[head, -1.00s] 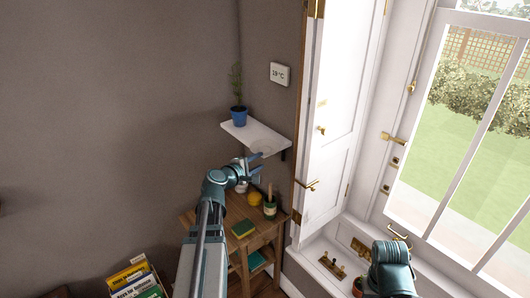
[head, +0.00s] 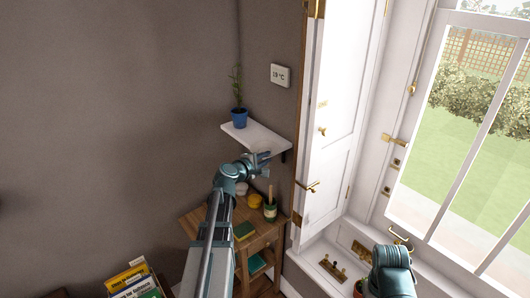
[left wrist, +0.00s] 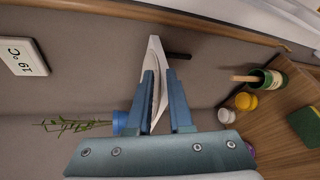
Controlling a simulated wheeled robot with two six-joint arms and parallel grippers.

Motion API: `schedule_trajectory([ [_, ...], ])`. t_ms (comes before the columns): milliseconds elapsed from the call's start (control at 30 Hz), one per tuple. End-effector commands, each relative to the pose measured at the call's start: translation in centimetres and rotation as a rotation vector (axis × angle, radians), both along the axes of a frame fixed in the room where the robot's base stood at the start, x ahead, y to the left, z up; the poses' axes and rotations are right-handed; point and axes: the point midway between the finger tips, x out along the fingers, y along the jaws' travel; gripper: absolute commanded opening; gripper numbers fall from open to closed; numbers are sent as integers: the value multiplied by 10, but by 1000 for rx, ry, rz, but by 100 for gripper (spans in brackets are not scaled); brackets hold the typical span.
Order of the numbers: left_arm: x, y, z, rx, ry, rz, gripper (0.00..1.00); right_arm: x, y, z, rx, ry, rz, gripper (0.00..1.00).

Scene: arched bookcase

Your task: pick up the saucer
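The saucer (left wrist: 153,68) is a thin pale disc seen nearly edge-on in the left wrist view. It lies at the white wall shelf (left wrist: 157,47). My left gripper (left wrist: 164,72) is open, with one finger on each side of the saucer's near rim; I cannot tell whether either finger touches it. In the head view my left gripper (head: 265,158) is at the shelf's front edge and hides most or all of the saucer. My right gripper is not in view; only part of my right arm shows at the lower right.
A blue pot with a plant (head: 239,117) stands on the shelf (head: 255,136). A white shutter (head: 335,130) stands to the right.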

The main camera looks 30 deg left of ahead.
Motion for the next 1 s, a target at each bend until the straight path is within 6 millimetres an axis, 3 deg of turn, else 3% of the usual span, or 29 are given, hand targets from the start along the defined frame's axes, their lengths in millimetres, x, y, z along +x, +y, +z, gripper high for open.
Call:
schedule_trajectory([
  [100, 0, 0, 0, 0, 0, 0, 0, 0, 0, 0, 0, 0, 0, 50],
  [1000, 0, 0, 0, 0, 0, 0, 0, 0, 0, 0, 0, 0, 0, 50],
])
